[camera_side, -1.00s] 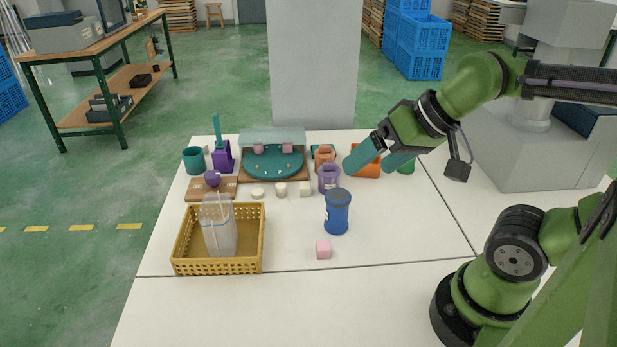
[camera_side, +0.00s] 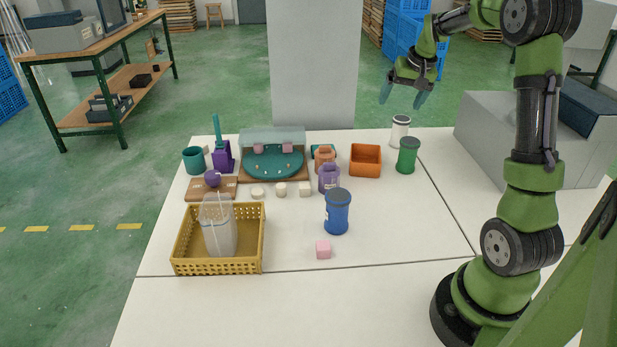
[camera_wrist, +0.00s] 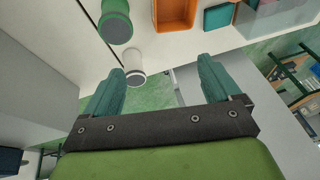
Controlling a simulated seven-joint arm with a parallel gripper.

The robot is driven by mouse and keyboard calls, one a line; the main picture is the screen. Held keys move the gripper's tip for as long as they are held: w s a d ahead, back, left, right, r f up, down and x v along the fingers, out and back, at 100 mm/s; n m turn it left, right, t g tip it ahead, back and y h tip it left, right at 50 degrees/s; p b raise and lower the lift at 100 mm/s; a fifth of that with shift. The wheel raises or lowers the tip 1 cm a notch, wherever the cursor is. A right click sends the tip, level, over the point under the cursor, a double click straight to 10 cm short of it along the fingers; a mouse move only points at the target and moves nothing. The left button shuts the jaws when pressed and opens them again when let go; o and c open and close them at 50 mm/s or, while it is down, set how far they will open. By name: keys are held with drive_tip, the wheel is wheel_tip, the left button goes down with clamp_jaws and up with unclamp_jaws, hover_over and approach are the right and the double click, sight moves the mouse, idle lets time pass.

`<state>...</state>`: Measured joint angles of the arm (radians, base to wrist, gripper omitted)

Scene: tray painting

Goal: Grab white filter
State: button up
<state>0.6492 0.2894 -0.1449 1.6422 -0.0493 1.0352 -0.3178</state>
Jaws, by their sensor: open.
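A white canister with a dark cap, which fits the white filter best (camera_side: 400,132), stands upright at the far right edge of the table. My gripper (camera_side: 402,95) is open and empty, with teal fingers pointing down. It hangs above the canister in the side view, apart from it.
A green canister (camera_side: 407,158) stands just in front of the white one, with an orange bin (camera_side: 365,161) to its left. A purple canister (camera_side: 329,180), blue canister (camera_side: 337,214), pink cube (camera_side: 323,249) and yellow basket (camera_side: 218,266) stand further off.

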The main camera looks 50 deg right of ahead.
approach(403, 119)
drive_tip(key=s+a+r, duration=0.2)
drive_tip(key=a, duration=0.2)
wheel_tip(403, 119, up, 2)
drive_tip(key=d+n+h, duration=0.1)
drive_tip(key=d+n, duration=0.1)
drive_tip(key=x, duration=1.6)
drive_tip(key=shift+w+d+f, duration=0.1)
drive_tip(key=shift+w+f, duration=0.15)
drive_tip(key=shift+w, duration=0.05)
drive_tip(key=shift+c, duration=0.4)
drive_tip(key=c, duration=1.1)
drive_tip(key=shift+o, duration=0.2)
drive_tip(key=shift+r, duration=0.1)
